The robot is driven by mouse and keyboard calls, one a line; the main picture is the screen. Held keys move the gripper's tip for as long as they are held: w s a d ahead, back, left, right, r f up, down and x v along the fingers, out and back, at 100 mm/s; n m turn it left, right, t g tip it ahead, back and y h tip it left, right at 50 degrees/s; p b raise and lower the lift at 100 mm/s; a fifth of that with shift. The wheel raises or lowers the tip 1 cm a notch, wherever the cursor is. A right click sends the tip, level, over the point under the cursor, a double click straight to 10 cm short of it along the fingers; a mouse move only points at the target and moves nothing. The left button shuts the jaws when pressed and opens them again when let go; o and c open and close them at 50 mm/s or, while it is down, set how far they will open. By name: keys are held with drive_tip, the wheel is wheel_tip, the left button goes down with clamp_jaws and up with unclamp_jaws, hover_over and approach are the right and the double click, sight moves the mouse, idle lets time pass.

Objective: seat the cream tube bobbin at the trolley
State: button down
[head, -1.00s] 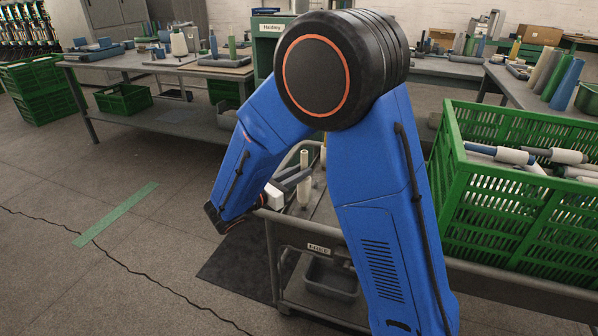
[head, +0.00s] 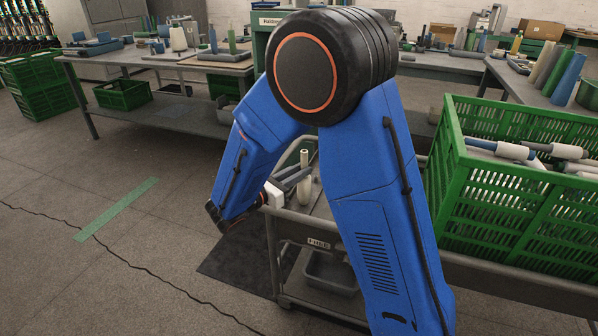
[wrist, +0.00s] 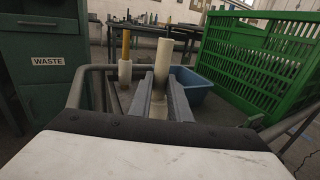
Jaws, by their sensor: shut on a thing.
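The cream tube bobbin (head: 304,166) stands upright over the left part of the grey trolley (head: 345,238). In the wrist view its pale tube (wrist: 162,62) rises between the two grey fingers. My gripper (head: 298,180) reaches in from the left and is shut on the bobbin; it also shows in the wrist view (wrist: 161,98). The fingers hide part of the bobbin's lower end, and I cannot tell whether it touches the trolley deck. A yellow tube bobbin (wrist: 125,60) stands upright just left of it in the wrist view.
A green crate (head: 500,215) full of bobbins stands right of the trolley. A blue bin (wrist: 190,84) sits behind the fingers in the wrist view. A green waste cabinet (wrist: 48,62) is at left. The trolley rail (wrist: 78,88) runs close by. Floor left of the trolley is clear.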

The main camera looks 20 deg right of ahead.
drive_tip(key=shift+f, duration=0.4)
idle(0.3)
drive_tip(key=c, duration=1.6)
unclamp_jaws()
drive_tip(key=shift+o, duration=0.2)
drive_tip(key=shift+a, duration=0.1)
drive_tip(key=v, duration=1.7)
drive_tip(key=shift+a, duration=0.1)
